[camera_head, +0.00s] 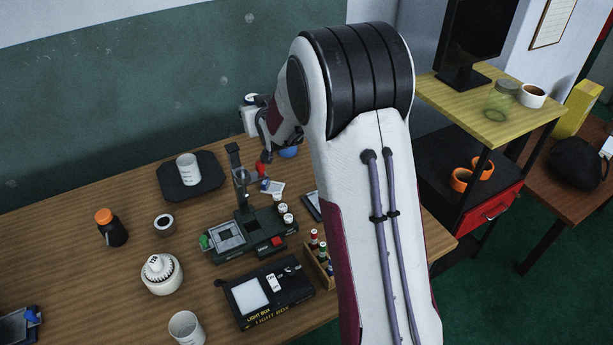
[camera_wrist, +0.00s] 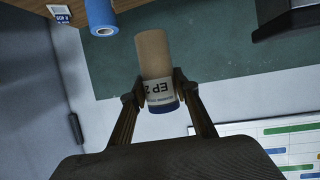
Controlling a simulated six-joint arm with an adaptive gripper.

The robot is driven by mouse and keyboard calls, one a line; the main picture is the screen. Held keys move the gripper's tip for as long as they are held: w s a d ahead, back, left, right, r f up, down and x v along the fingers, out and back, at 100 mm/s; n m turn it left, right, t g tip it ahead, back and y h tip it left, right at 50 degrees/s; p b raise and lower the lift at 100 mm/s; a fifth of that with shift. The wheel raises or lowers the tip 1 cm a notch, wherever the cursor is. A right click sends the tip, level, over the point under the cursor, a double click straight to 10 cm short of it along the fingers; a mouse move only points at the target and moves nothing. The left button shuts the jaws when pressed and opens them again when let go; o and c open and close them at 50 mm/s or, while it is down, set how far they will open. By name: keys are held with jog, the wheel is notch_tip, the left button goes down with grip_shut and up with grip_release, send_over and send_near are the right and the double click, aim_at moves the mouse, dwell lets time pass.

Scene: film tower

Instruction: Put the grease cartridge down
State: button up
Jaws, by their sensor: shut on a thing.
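The grease cartridge (camera_wrist: 153,52) is a tan cylinder with a white label reading "EP 2" and a blue end. My gripper (camera_wrist: 160,92) is shut on it in the wrist view, with a finger on each side near the label and blue end. The tan end points away from the palm. In the head view my gripper (camera_head: 266,128) is above the back of the wooden table (camera_head: 75,238), close to the green wall. I cannot make out the cartridge clearly there.
A dark tray (camera_head: 170,185) holds a white cup (camera_head: 188,168). A film device (camera_head: 255,230), a light box (camera_head: 265,293), an orange-capped bottle (camera_head: 112,228) and a white round container (camera_head: 161,274) stand on the table. The table's left back is clear. A yellow-topped shelf (camera_head: 465,100) is right.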

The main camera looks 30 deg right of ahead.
jog(key=s+d+f+h, duration=0.1)
jog(key=s+d, duration=0.1)
jog(key=d, duration=1.3)
notch_tip(320, 180, down, 11)
jog(key=shift+a+m, duration=0.3)
jog(key=shift+f, duration=3)
jog(key=shift+f, duration=0.1)
jog(key=shift+f, duration=1.8)
jog(key=shift+f, duration=0.15)
